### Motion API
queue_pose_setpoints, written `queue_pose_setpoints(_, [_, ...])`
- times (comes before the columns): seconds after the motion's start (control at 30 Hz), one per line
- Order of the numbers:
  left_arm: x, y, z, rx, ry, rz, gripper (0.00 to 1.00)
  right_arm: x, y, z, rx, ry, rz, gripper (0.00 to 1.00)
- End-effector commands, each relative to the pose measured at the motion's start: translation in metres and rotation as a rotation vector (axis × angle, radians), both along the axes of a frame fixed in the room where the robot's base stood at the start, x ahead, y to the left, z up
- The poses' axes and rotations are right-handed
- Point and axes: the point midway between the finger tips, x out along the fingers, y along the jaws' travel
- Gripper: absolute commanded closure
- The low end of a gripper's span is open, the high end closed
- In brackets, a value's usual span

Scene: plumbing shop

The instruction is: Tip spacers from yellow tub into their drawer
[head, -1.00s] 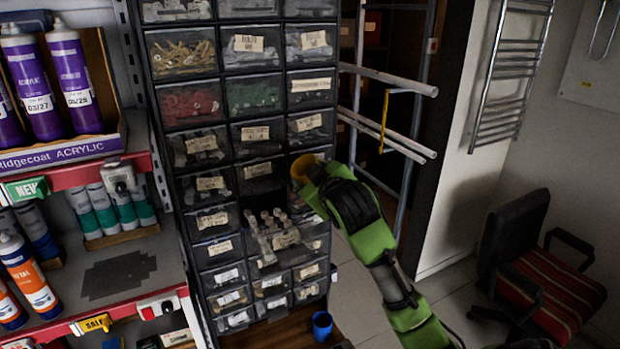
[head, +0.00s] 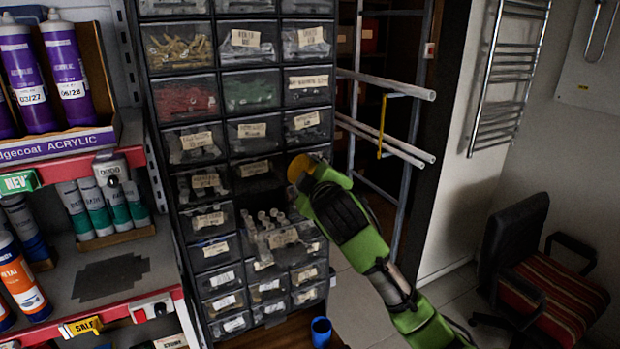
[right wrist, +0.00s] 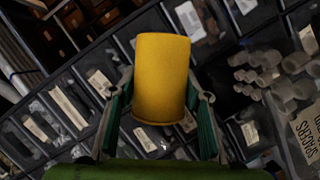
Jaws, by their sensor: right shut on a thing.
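The yellow tub (head: 297,168) is held in front of the drawer cabinet by my right gripper (head: 307,174), which hides much of it in the head view. In the right wrist view the tub (right wrist: 160,72) sits between the two fingers, one on each side. Its inside and contents are hidden. The pulled-out drawer with the label reading "spacers" (right wrist: 307,132) is to the right of the tub and holds pale cylindrical pieces. In the head view this open drawer (head: 284,239) is below and left of the tub. My left gripper is out of view.
The dark cabinet has many labelled drawers (head: 252,91). A blue cup (head: 321,331) stands on the wooden surface below. Shelves with purple cartridges (head: 70,75) are at the left. A metal rack with rails (head: 385,85) and a striped chair (head: 555,290) are at the right.

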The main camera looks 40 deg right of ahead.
Motion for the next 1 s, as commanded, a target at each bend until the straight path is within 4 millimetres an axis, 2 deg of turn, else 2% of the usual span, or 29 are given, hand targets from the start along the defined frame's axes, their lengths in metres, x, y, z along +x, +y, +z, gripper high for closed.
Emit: queue_pose_setpoints(1.0, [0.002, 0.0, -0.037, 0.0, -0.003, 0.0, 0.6, 0.001, 0.005, -0.006, -0.358, 0.084, -0.001, 0.77])
